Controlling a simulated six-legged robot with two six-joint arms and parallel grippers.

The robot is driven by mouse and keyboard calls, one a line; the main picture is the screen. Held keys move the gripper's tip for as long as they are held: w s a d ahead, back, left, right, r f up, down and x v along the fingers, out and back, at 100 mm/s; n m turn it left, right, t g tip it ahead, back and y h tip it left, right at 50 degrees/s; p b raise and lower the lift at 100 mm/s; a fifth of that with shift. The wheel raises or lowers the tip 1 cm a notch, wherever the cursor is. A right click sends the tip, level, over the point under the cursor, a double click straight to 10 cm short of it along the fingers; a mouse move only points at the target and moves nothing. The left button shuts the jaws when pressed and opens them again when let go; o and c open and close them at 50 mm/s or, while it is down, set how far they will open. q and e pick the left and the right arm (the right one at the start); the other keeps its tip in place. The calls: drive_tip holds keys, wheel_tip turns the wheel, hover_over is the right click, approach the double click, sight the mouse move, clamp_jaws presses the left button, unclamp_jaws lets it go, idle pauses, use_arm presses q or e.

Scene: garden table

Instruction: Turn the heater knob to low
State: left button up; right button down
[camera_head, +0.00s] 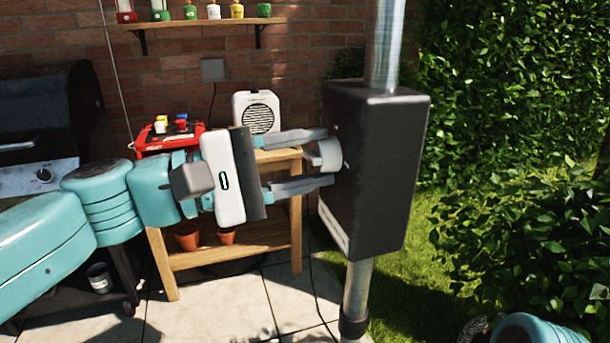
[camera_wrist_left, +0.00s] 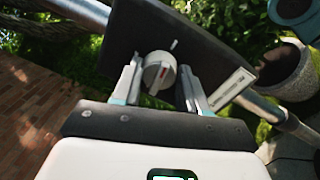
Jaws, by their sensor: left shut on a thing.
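The heater is a dark grey box (camera_head: 385,170) on a metal pole. A round pale grey knob (camera_head: 324,155) sits on its left face. My left gripper (camera_head: 329,157) reaches it from the left and is shut on the knob, one finger above and one below. I cannot read any setting label. My right gripper is not in view.
A wooden table (camera_head: 225,257) with a red toolbox-like item (camera_head: 150,140) and a white speaker-like box (camera_head: 257,112) stands behind my left arm. A grill (camera_head: 40,165) is at the left. Hedges (camera_head: 520,90) close off the right side.

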use_arm(q)
drive_tip(key=shift+m+b, duration=0.3)
drive_tip(key=shift+m, duration=0.1)
drive_tip(key=o, duration=1.1)
drive_tip(key=shift+c, duration=0.2)
drive_tip(key=v, duration=1.6)
drive_tip(key=shift+a, duration=0.15)
drive_tip(key=shift+f, duration=0.1)
